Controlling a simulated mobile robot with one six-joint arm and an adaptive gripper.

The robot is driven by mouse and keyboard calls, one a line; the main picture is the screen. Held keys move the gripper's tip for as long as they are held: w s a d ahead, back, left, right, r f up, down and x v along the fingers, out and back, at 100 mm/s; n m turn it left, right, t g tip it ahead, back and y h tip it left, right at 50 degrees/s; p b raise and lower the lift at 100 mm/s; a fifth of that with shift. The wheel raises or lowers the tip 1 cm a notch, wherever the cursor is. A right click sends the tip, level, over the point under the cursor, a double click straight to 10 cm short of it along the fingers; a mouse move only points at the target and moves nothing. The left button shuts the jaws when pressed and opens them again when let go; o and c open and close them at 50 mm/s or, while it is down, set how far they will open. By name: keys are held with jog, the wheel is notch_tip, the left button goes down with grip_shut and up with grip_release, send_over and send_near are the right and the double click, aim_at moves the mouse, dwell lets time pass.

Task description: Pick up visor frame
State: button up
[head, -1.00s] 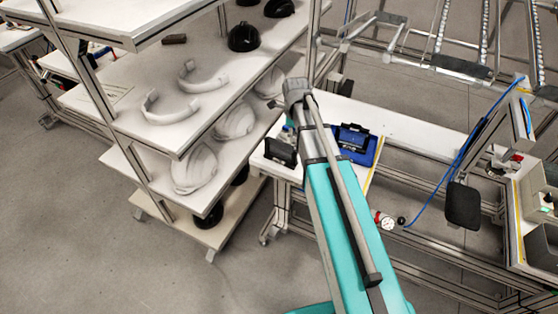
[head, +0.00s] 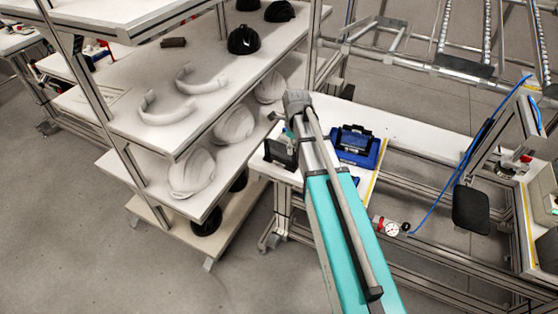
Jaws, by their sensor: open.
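Two white curved bands, which look like visor frames, lie on the middle board of the shelf rack in the head view. The nearer visor frame (head: 165,116) lies close to the board's left front edge. The farther visor frame (head: 205,86) lies behind it and to the right. Both lie flat and apart from each other. My teal and grey arm rises from the bottom right to a grey joint right of the shelf. I cannot make out my gripper at its end, and neither visor frame is touched by my arm.
White helmet shells (head: 191,173) stand on the board below, and black helmets (head: 243,40) on the middle board's far end. Right of the rack, a white table (head: 398,128) holds a blue tray (head: 375,154). A metal flow rack (head: 465,66) stands behind. Floor at lower left is clear.

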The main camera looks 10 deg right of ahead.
aim_at(293, 166)
jog(key=shift+s+a+f+b, duration=0.1)
jog(key=shift+f+b, duration=1.2)
jog(key=shift+b, duration=0.05)
jog(key=shift+s+f+b, duration=0.1)
jog(key=shift+f+b, duration=1.2)
grip_shut()
